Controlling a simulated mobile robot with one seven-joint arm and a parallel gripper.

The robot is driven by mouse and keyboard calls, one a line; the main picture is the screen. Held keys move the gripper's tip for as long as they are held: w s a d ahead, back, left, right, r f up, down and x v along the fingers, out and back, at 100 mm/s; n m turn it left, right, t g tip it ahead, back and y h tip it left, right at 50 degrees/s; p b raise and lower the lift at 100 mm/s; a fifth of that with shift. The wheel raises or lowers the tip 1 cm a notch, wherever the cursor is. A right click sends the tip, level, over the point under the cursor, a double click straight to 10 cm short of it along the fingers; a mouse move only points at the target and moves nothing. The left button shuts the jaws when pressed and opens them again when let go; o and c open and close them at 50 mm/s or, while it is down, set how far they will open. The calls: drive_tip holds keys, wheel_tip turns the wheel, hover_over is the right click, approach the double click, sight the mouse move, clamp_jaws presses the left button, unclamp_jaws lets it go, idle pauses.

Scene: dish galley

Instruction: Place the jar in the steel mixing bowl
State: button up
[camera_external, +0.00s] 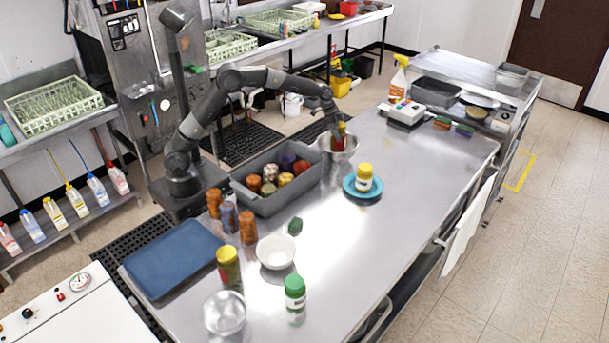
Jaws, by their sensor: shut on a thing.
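A jar (339,143) with a reddish body and a yellow top is at the far side of the steel table. It is in or just above the steel mixing bowl (350,154); I cannot tell whether it touches the bowl's bottom. My gripper (337,133) reaches down over the bowl and is shut on the jar. The fingers are small and partly hidden here. The lower part of the jar is hard to make out against the bowl.
A grey bin (262,205) of several jars stands left of the bowl. A yellow-lidded jar (364,178) stands on a blue plate (350,188) in front. A blue tray (172,258), white bowl (276,252), green-lidded jar (295,293) and another metallic bowl (224,314) are nearer. The table's right middle is clear.

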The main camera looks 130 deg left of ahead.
drive_tip(key=shift+f, duration=2.35)
drive_tip(key=shift+f, duration=0.2)
drive_tip(key=o, duration=1.4)
drive_tip(key=shift+c, duration=0.2)
drive_tip(key=v, duration=1.2)
drive_tip(key=shift+d+r, duration=0.1)
drive_tip(key=shift+r, duration=0.05)
